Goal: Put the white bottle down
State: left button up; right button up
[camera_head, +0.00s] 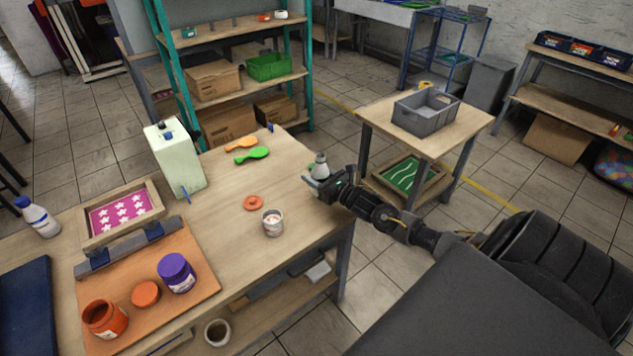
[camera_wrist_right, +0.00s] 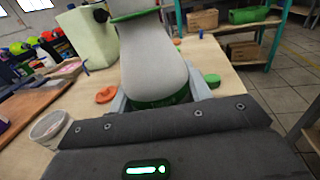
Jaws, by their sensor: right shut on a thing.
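A pale grey-white bottle (camera_head: 320,163) with green at its neck and lower end is held by my right gripper (camera_head: 314,182) at the right edge of the wooden table (camera_head: 225,225). In the right wrist view the bottle (camera_wrist_right: 150,65) stands between the two fingers of my right gripper (camera_wrist_right: 158,95), which is shut on it. I cannot tell whether its bottom touches the table. Another white bottle (camera_head: 40,218) with a blue cap stands at the far left of the table. My left gripper is not in view.
A side table with a grey crate (camera_head: 425,112) stands behind my right arm.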

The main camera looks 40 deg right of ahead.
notch_tip(320, 180, down, 3)
jog(key=shift+r, duration=0.1)
jog(key=shift+f, duration=0.2)
jog(key=o, duration=1.1)
jog(key=shift+r, duration=0.1)
